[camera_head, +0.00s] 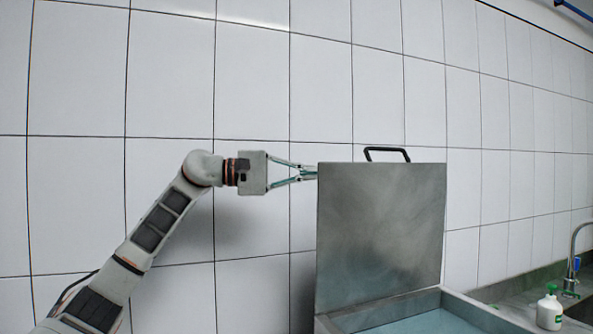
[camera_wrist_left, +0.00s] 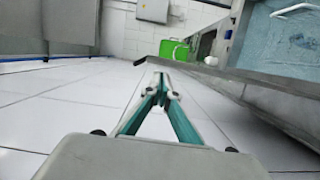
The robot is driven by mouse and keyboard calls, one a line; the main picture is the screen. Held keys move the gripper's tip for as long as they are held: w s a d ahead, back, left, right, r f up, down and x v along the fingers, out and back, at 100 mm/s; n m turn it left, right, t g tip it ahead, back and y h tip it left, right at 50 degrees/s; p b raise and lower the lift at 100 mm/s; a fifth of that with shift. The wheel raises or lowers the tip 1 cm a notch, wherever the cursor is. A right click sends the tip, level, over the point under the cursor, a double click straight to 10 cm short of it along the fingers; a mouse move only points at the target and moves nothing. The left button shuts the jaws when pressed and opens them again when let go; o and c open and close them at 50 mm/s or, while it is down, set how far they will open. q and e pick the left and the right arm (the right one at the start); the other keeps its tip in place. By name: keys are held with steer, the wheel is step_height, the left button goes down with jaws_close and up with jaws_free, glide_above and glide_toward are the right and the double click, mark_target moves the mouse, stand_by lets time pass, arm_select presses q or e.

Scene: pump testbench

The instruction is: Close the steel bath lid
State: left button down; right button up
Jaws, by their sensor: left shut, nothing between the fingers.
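The steel bath lid (camera_head: 381,235) stands open, upright, at the back of the steel bath (camera_head: 478,309), with a black handle (camera_head: 387,149) on its top edge. Pale blue liquid shows inside the bath. My left gripper (camera_head: 312,173) is shut and empty. Its fingertips are at the lid's upper left edge, and whether they touch it or lie behind it I cannot tell. In the left wrist view the shut fingers (camera_wrist_left: 160,84) point along the tiled wall, and the lid (camera_wrist_left: 240,88) runs edge-on to their right. My right gripper is in neither view.
A tiled wall (camera_head: 170,80) stands close behind the lid and my left arm. At the right are a counter with a tap (camera_head: 573,258) and a white bottle (camera_head: 550,308). The left wrist view shows a green container (camera_wrist_left: 174,50) beyond the lid.

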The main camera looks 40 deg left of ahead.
mark_target(328, 172)
arm_select(q)
steer(key=shift+x, duration=1.65)
